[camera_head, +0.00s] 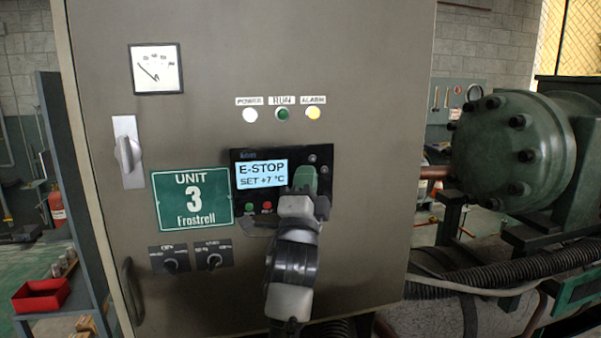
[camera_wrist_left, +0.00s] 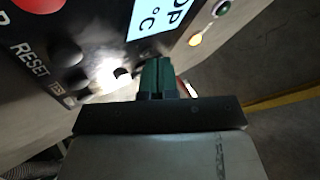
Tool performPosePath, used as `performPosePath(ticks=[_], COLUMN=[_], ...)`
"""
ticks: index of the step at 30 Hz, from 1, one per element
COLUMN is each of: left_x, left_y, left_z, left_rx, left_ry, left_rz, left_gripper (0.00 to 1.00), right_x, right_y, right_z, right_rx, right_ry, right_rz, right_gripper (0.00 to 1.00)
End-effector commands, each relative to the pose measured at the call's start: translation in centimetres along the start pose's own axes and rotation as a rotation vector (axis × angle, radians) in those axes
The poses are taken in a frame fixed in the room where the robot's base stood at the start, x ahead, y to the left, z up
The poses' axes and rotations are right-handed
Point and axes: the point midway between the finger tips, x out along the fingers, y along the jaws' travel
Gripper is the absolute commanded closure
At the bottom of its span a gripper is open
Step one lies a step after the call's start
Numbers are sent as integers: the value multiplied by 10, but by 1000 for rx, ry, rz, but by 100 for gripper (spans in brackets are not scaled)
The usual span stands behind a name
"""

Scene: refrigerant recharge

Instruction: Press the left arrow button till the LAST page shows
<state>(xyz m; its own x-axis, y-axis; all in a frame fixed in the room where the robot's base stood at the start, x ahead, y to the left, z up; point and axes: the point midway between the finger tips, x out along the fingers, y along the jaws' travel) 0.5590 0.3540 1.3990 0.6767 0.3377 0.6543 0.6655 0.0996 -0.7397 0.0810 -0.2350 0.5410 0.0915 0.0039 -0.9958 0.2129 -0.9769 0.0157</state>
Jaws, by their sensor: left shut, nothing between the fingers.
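The control panel (camera_head: 243,180) on the cabinet has a lit display (camera_head: 262,172) reading "E-STOP" and "SET +7 °C". Part of the display (camera_wrist_left: 152,18) also shows in the left wrist view. My left gripper (camera_head: 306,180) is shut and empty, its green fingertips in front of the panel just right of the display. In the left wrist view the fingertips (camera_wrist_left: 157,75) are beside a brightly lit button (camera_wrist_left: 122,74); I cannot tell whether they touch the panel. Dark buttons (camera_wrist_left: 68,54) show near the "RESET" label. The left arrow's marking is not readable; my gripper hides part of the panel.
Power, run and alarm lamps (camera_head: 283,114) are above the panel, with the alarm lamp yellow. A green "UNIT 3" plate (camera_head: 193,199) is left of the panel, above two rotary switches (camera_head: 214,261). A green compressor (camera_head: 515,145) stands to the right. A handle (camera_head: 128,154) sticks out at left.

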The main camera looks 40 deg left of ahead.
Motion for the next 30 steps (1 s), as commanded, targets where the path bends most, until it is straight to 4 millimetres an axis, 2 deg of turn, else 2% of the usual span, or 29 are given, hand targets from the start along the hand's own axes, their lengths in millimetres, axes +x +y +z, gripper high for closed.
performPosePath(ticks=[10,20,30], left_x=[-10,-11,-33], left_y=[-7,-8,-23], left_z=[-7,-8,-24], left_rx=[-1,0,-1], left_ry=[0,0,1], left_rz=[0,1,1], left_gripper=[100,100,100], right_x=[-1,-1,-2], right_y=[0,0,0], right_z=[0,0,0], right_rx=[0,0,0], right_ry=[0,0,0], right_rz=[0,0,0], right_gripper=[57,57,57])
